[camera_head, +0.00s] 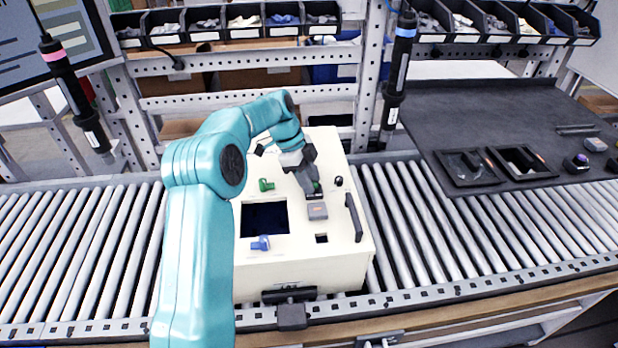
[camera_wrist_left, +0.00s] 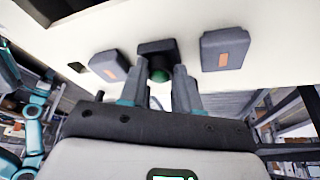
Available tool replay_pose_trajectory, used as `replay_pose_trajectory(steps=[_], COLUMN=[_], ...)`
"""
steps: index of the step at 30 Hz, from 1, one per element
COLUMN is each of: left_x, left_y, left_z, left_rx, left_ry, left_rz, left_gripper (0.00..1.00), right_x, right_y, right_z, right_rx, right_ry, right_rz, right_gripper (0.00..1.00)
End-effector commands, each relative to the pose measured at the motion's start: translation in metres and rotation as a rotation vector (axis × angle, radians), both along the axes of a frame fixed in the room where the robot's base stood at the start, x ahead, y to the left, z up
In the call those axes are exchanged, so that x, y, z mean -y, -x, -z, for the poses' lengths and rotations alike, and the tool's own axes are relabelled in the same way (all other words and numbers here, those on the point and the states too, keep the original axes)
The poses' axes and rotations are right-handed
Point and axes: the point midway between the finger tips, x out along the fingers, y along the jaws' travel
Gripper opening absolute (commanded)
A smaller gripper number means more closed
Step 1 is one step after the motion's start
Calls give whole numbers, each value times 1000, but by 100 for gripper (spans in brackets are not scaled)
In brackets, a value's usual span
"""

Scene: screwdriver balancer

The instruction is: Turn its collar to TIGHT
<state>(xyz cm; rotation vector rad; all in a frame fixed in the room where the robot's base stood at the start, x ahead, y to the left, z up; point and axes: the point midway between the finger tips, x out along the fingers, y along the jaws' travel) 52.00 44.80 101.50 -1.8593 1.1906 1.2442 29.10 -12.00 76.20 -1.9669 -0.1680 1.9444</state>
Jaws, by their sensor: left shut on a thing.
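Two black screwdrivers hang upright. One with a pink band (camera_head: 72,90) is at the left of the head view, and one with a blue band (camera_head: 398,75) is right of centre. I cannot read any TIGHT mark or collar setting on either. My left gripper (camera_head: 314,187) is over the cream box (camera_head: 270,277), away from both screwdrivers. In the left wrist view its two fingers (camera_wrist_left: 160,92) are closed about a small green part (camera_wrist_left: 159,75) below a dark block (camera_wrist_left: 157,49) on the box. The fingers partly hide it. My right gripper is not in view.
The box stands on a roller conveyor (camera_head: 95,250). A grey block with an orange mark (camera_head: 317,211), a green fitting (camera_head: 266,185), a blue fitting (camera_head: 260,243) and a black handle (camera_head: 353,217) are on its top. A dark side table (camera_head: 480,110) is at right.

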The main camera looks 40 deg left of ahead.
Motion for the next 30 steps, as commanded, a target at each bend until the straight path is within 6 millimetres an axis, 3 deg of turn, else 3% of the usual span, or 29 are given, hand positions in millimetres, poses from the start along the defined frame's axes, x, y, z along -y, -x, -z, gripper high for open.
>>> replay_pose_trajectory(steps=[9, 10, 12, 23, 26, 30], left_x=[-1, -1, -1, -2, -8, -20], left_y=[0, 0, 0, 0, 2, 8], left_z=[-2, -2, -1, -5, -18, -50], left_rx=[4, 4, 3, 3, 4, 7], left_ry=[-4, -4, -3, -2, -3, -5], left_rz=[-1, -1, -1, -2, -2, -3], left_gripper=[2, 38, 59, 59, 59, 59], right_x=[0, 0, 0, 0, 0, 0], right_y=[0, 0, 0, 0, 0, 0], right_z=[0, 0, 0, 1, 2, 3], right_rx=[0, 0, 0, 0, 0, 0], right_ry=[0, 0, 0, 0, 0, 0], right_rz=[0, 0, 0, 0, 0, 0], right_gripper=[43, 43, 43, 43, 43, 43])
